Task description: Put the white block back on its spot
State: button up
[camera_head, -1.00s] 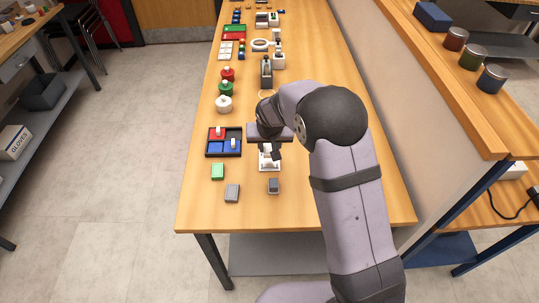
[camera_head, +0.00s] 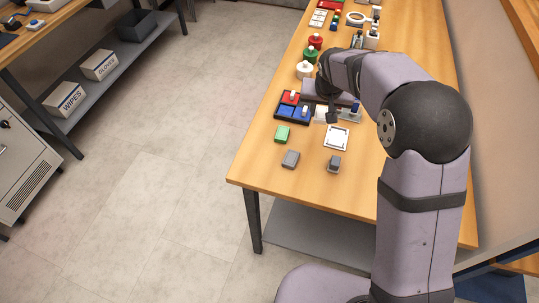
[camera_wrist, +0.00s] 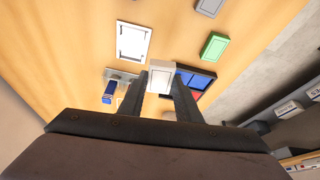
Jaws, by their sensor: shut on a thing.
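My gripper (camera_wrist: 160,85) is shut on a white block (camera_wrist: 162,74), which shows between the two fingers in the wrist view. In the head view my gripper (camera_head: 331,117) is beyond the white plate, and the white block (camera_head: 320,113) is partly hidden by it. The white plate (camera_head: 337,137) lies bare on the table, with dark marks near its corners. It also shows in the wrist view (camera_wrist: 132,41), up and left of the held block. The block appears apart from the plate. I cannot tell its exact height above the table.
A dark tray (camera_head: 291,122) with red and blue parts lies left of my gripper. A green block (camera_head: 282,134), a grey block (camera_head: 290,158) and a darker grey block (camera_head: 334,163) lie nearer. A small metal device with a blue part (camera_wrist: 108,93) stands close by.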

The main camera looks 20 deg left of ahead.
jog(key=s+a+n+b, duration=0.2)
jog(key=s+a+b, duration=0.25)
jog(key=a, duration=0.65)
jog(key=n+y, duration=0.1)
send_over(265, 155)
jog(key=s, duration=0.2)
jog(key=shift+w+d+f+p, duration=0.15)
jog(key=shift+f+p, duration=0.05)
jog(key=shift+f, duration=2.25)
jog(key=shift+w+d+f+p, duration=0.1)
jog(key=shift+d+f+p, duration=0.1)
jog(key=shift+f, duration=2.2)
jog(key=shift+f, duration=0.2)
jog(key=o, duration=1)
jog(key=shift+r, duration=0.1)
jog(key=shift+r, duration=0.15)
